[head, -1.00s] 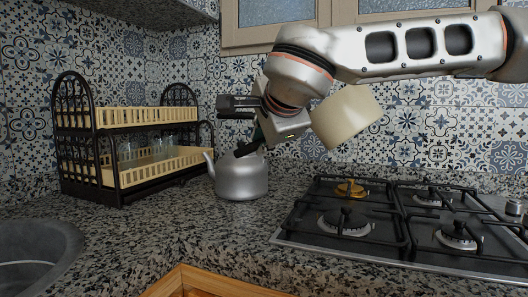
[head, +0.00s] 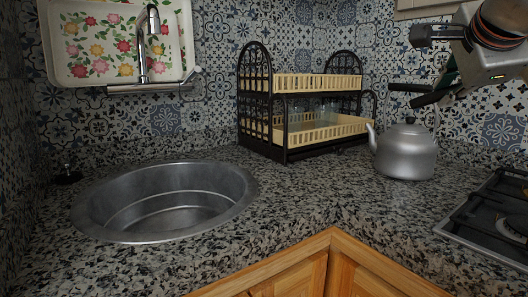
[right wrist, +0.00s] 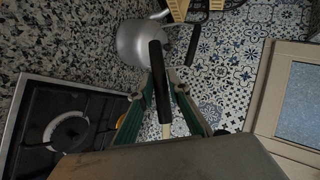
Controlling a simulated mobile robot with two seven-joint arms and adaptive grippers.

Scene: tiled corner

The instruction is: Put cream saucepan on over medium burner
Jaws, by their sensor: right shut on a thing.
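My right gripper (head: 447,80) is at the upper right of the head view, above the kettle. In the right wrist view its green-sided fingers (right wrist: 160,90) are shut on the saucepan's black handle (right wrist: 156,62). A pale piece of the handle shows below the fingers. The stove (head: 480,222) is cut off at the right edge of the head view. One burner (right wrist: 67,131) shows at left in the wrist view; its size class is unclear. My left gripper is out of view.
A grey kettle (head: 404,154) stands on the counter between the dish rack (head: 275,135) and the stove. A round sink (head: 165,170) is at left, under a faucet (head: 146,45). A floral tray (head: 75,60) leans on the wall. The counter's front middle is clear.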

